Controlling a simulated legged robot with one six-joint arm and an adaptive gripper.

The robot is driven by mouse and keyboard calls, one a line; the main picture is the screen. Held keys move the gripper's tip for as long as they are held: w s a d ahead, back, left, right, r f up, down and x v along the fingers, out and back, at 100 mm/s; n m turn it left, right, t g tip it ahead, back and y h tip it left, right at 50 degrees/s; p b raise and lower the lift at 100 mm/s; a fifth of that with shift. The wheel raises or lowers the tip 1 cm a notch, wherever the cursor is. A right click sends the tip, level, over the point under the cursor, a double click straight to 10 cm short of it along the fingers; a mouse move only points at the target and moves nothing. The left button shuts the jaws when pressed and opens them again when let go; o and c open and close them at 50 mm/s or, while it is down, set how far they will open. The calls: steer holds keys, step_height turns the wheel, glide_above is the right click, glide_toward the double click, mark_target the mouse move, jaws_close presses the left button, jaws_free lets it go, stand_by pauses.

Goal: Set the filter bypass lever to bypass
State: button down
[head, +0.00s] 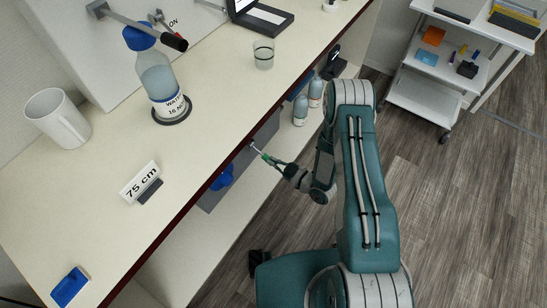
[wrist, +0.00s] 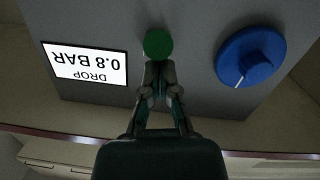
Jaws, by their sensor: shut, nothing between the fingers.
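A thin metal lever with a round green knob sticks out from the grey box under the counter. The green knob (head: 265,156) is at my fingertips in the head view, and the green knob (wrist: 158,44) faces me in the wrist view. No bypass lettering is legible beside it. My gripper (wrist: 160,72) is shut and empty, with its fingertips just at the lower edge of the knob. I cannot tell whether they touch it. My gripper also shows in the head view (head: 275,163). The lever's base is hidden behind the knob in the wrist view.
The grey box (wrist: 195,75) carries a blue dial (wrist: 250,56) with a white line and an upside-down "DROP 0.8 BAR" display (wrist: 85,65). A black-handled lever (head: 173,42) is above the counter. Bottles (head: 300,110) stand on the lower shelf. The counter edge (head: 225,165) overhangs the box.

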steer(key=shift+w+a+f, duration=0.1)
steer(key=shift+a+f, duration=0.1)
steer(key=shift+f, duration=0.85)
steer(key=v, duration=1.2)
steer(key=shift+r, duration=0.2)
steer(key=shift+w+d, duration=0.1)
steer(key=shift+w, duration=0.05)
